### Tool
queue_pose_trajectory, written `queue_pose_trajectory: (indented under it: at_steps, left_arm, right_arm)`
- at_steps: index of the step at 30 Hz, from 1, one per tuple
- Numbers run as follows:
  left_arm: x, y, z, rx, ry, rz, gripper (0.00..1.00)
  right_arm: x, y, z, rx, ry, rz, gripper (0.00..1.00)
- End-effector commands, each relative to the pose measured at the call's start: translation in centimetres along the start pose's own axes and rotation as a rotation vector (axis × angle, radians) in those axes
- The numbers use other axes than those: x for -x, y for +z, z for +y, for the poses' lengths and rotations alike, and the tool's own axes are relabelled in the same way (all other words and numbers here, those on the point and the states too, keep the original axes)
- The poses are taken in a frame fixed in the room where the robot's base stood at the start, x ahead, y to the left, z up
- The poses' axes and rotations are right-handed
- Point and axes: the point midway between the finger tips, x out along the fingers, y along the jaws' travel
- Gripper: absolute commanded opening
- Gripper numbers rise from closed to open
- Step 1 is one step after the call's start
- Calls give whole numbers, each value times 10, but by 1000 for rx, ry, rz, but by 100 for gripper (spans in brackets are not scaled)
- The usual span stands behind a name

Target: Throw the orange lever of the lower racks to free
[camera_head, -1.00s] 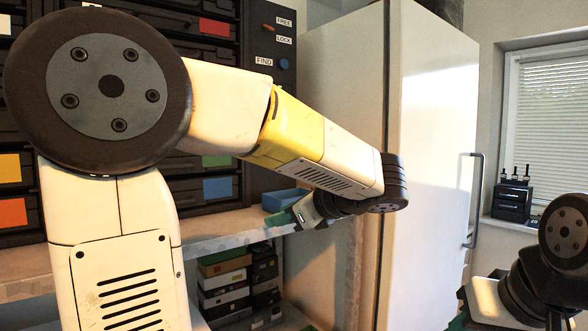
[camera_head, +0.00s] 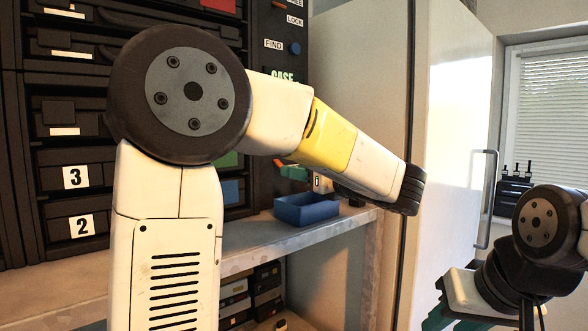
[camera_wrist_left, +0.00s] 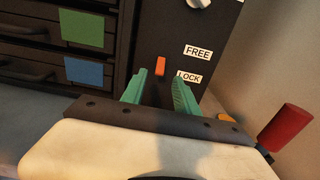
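The lower orange lever (camera_wrist_left: 160,66) is a small upright tab on the dark panel, in the left wrist view. It is about level with the LOCK label (camera_wrist_left: 188,76) and below the FREE label (camera_wrist_left: 198,51). My left gripper (camera_wrist_left: 158,84) is open, its green fingers on either side of the lever in the picture; contact cannot be told. In the head view its green fingertips (camera_head: 293,172) show by the panel above the blue bin, mostly hidden by my arm. My right gripper (camera_head: 438,316) shows only partly at the lower right.
A blue open bin (camera_head: 307,208) stands on the shelf (camera_head: 265,243) below the lever. Drawer racks (camera_head: 75,200) fill the left. A white cabinet (camera_head: 450,130) stands right of the panel. A red cylinder (camera_wrist_left: 287,126) shows at right in the left wrist view.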

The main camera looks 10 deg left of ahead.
Motion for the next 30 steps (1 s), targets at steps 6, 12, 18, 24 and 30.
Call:
queue_pose_trajectory:
  at_steps: [6, 12, 18, 24, 30]
  left_arm:
    - [-36, 0, 1, 0, 3, 1, 36]
    - [-52, 0, 0, 0, 1, 1, 36]
    - [-54, 0, 0, 0, 0, 1, 36]
    - [-54, 0, 0, 0, 0, 1, 13]
    - [-54, 0, 0, 1, 0, 1, 0]
  right_arm:
    - [0, 0, 0, 0, 0, 0, 36]
    - [0, 0, 0, 0, 0, 0, 36]
    - [0, 0, 0, 0, 0, 0, 36]
    - [0, 0, 0, 0, 0, 0, 36]
    - [0, 0, 0, 0, 0, 0, 36]
